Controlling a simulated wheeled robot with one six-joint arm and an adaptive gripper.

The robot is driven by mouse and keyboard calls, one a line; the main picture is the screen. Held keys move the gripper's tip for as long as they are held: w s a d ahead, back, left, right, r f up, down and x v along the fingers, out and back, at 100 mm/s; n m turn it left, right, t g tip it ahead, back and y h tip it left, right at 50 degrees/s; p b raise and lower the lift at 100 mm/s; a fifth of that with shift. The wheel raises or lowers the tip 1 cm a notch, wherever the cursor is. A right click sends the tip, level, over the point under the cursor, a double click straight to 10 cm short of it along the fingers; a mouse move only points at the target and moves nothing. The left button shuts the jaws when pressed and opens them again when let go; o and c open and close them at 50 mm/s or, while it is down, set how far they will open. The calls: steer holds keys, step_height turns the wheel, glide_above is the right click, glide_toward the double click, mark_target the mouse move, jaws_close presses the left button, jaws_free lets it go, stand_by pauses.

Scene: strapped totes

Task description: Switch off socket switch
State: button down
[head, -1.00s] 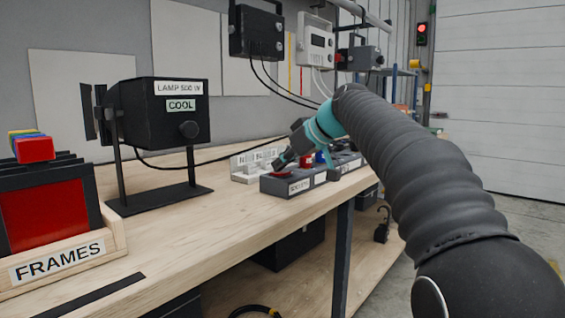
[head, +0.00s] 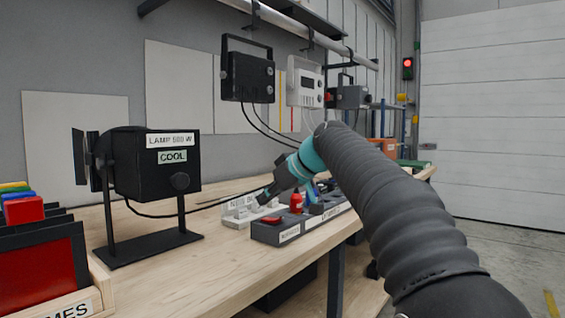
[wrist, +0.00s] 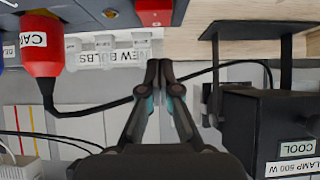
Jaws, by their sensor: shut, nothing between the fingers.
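The socket block (head: 292,234) is a dark box along the bench's front edge. A red rocker switch (head: 270,220) sits at its near left end. The switch also shows at the top of the wrist view (wrist: 155,12). I cannot tell which way it is tipped. A red plug (head: 296,202) stands in the block behind the switch; in the wrist view the plug (wrist: 40,58) has a label starting "CA" and a black cable.
A black lamp (head: 155,170) labelled COOL stands on the bench to the left. A white NEW BULBS holder (head: 240,212) is behind the block. A frames rack (head: 45,270) is at the near left. Black cables cross the bench. Bare bench lies in front of the lamp.

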steer(key=s+d+r, duration=0.3)
steer(key=d+r, duration=0.1)
steer(key=r, duration=0.5)
steer(key=shift+s+d, duration=0.35)
steer(key=s+d+f+m+h, duration=0.2)
steer(key=s+d+f, duration=0.3)
steer(key=s+f, duration=0.6)
steer(key=s+d+f+m+h, duration=0.3)
steer(key=s+d+f+m, duration=0.2)
steer(key=s+f, duration=0.7)
steer(key=s+d+f+m+h, duration=0.3)
steer(key=s+d+f, duration=0.2)
steer(key=s+f, duration=0.6)
step_height(320, 180, down, 4)
steer(key=shift+s+r+g, duration=0.25)
steer(key=shift+s+g, duration=0.1)
steer(key=shift+g, duration=0.05)
